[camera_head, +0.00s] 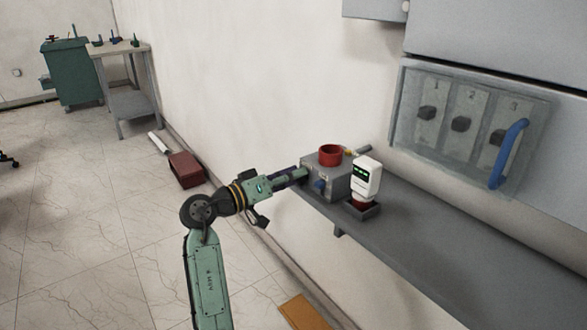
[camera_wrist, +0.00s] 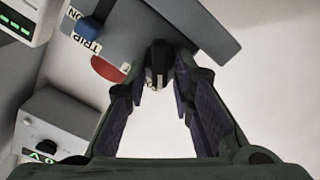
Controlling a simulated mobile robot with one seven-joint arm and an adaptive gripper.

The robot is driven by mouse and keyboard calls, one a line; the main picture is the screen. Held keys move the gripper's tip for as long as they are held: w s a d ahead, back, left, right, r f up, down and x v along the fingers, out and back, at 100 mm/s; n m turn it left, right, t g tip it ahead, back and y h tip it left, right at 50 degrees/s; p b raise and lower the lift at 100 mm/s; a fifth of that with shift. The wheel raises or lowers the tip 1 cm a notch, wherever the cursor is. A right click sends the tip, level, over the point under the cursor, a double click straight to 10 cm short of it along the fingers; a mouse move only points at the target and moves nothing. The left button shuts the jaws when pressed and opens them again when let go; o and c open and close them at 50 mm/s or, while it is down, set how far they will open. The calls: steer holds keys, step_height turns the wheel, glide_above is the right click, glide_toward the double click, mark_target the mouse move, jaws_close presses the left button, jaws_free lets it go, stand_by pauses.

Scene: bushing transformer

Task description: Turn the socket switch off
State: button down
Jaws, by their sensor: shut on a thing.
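My gripper (camera_head: 304,173) reaches the left end of the box. In the wrist view, my gripper (camera_wrist: 160,78) has its fingertips on either side of the black knob, shut on it. Its contact faces are partly hidden by the fingers.
A white device (camera_head: 367,178) with a green display stands right of the box on the shelf (camera_head: 440,235). A wall panel (camera_head: 470,125) has three black knobs and a blue handle (camera_head: 508,153). A red toolbox (camera_head: 186,169) lies on the floor.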

steer(key=n+p, duration=0.9)
steer(key=n, duration=0.1)
steer(key=shift+w+a+f, duration=0.15)
steer(key=shift+w+f, duration=0.05)
steer(key=shift+f, duration=0.1)
steer(key=shift+f+n, duration=0.1)
steer(key=shift+n, duration=0.2)
steer(key=c, duration=1.6)
jaws_free()
steer(key=shift+c, duration=0.2)
